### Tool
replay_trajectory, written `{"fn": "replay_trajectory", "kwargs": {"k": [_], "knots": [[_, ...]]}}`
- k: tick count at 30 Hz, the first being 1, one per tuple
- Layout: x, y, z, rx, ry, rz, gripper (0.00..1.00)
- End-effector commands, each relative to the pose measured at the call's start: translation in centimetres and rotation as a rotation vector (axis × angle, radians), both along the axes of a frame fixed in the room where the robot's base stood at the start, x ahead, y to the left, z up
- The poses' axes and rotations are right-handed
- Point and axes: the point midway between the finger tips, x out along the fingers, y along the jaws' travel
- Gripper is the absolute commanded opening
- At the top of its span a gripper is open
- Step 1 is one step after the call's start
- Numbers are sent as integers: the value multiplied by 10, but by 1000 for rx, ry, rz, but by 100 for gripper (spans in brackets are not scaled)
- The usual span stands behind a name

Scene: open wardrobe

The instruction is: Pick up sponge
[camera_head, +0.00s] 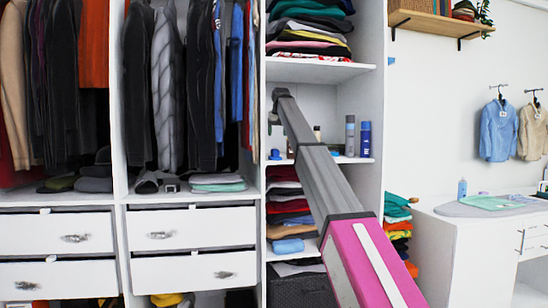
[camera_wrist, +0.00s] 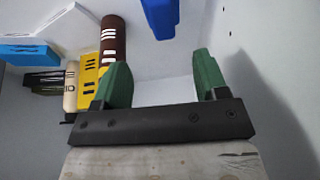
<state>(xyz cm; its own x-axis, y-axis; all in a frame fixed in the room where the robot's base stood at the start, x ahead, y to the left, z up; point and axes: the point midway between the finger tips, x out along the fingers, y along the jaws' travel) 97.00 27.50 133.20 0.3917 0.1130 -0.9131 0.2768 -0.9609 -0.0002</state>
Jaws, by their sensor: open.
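A small blue object (camera_head: 275,155), which looks like the sponge, lies at the left end of the middle shelf in the head view. A bright blue piece (camera_wrist: 161,15) at the top edge of the wrist view seems to be the same object, partly cut off. My gripper (camera_wrist: 172,80) has two green fingers spread wide, with nothing between them. In the head view my gripper (camera_head: 273,119) is at the left side of the shelf space, above the blue object and apart from it. It is small and partly hidden there.
Blue bottles (camera_head: 365,139) stand at the right of the middle shelf (camera_head: 352,160). A yellow item (camera_wrist: 88,76), a brown cylinder (camera_wrist: 111,42) and a light blue item (camera_wrist: 27,53) are left in the wrist view. Folded clothes fill the shelves above and below. A wall (camera_wrist: 285,70) is close at right.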

Motion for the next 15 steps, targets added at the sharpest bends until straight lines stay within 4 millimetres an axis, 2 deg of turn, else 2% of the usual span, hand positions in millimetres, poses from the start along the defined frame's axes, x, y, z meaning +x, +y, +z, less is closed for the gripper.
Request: {"fn": "replay_trajectory", "kwargs": {"k": [9, 15], "knots": [[16, 5, -39, 0, 1, 0, 67], [21, 7, -51, 0, -1, 0, 67]]}}
